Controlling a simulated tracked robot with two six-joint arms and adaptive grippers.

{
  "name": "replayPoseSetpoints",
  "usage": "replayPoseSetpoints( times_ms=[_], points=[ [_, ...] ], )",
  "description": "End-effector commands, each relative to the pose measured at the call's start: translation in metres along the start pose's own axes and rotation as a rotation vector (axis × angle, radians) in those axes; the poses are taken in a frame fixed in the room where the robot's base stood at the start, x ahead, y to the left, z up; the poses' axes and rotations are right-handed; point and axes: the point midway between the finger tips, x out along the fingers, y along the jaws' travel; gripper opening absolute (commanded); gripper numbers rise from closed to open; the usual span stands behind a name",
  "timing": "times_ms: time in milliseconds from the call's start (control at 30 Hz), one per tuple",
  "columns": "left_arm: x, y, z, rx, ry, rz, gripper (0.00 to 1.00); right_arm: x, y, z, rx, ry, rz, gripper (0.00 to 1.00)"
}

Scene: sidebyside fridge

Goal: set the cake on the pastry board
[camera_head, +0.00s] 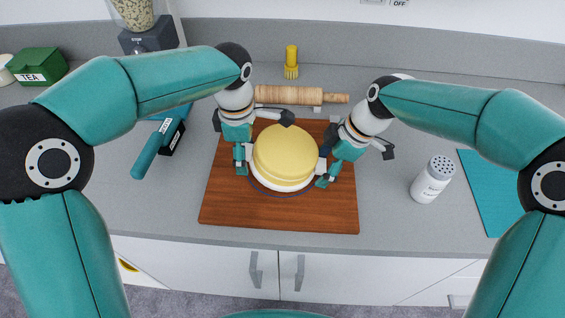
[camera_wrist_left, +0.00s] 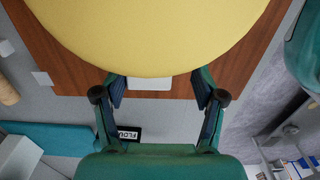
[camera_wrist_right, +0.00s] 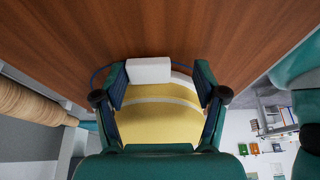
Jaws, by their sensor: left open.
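The yellow layered cake (camera_head: 286,152) sits on a round white plate (camera_head: 262,182) over the middle of the brown wooden pastry board (camera_head: 225,205). It also shows in the left wrist view (camera_wrist_left: 150,35) and the right wrist view (camera_wrist_right: 160,122). A thin blue ring on the board shows around the plate's front edge. My left gripper (camera_head: 242,160) is open at the plate's left side, its fingers either side of a white tab (camera_wrist_left: 150,84). My right gripper (camera_head: 325,172) is open at the right side, its fingers apart around another white tab (camera_wrist_right: 150,70).
A white shaker (camera_head: 432,180) and a teal mat (camera_head: 490,185) are to the right. A teal-handled tool (camera_head: 148,155) and a green tea box (camera_head: 38,66) are left. Counter ahead of the shaker is clear.

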Motion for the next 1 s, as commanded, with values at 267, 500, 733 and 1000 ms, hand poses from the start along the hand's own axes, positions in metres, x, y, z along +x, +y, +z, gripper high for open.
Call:
replayPoseSetpoints(
  times_ms=[267, 500, 733, 1000],
  points=[
    [-0.038, 0.001, 0.001, 0.001, -0.001, 0.002, 0.70, 0.000, 0.000, -0.001, -0.001, 0.001, 0.000, 0.70],
    [-0.048, 0.001, 0.000, 0.001, 0.002, -0.002, 0.70, -0.010, 0.001, 0.000, 0.000, 0.000, 0.003, 0.70],
    [-0.048, 0.001, 0.000, 0.000, 0.002, -0.003, 0.70, -0.050, 0.002, 0.000, 0.001, 0.002, 0.007, 0.70],
    [-0.047, 0.001, -0.001, 0.000, 0.003, -0.003, 0.70, -0.100, 0.001, 0.000, 0.000, 0.001, 0.004, 0.70]
  ],
)
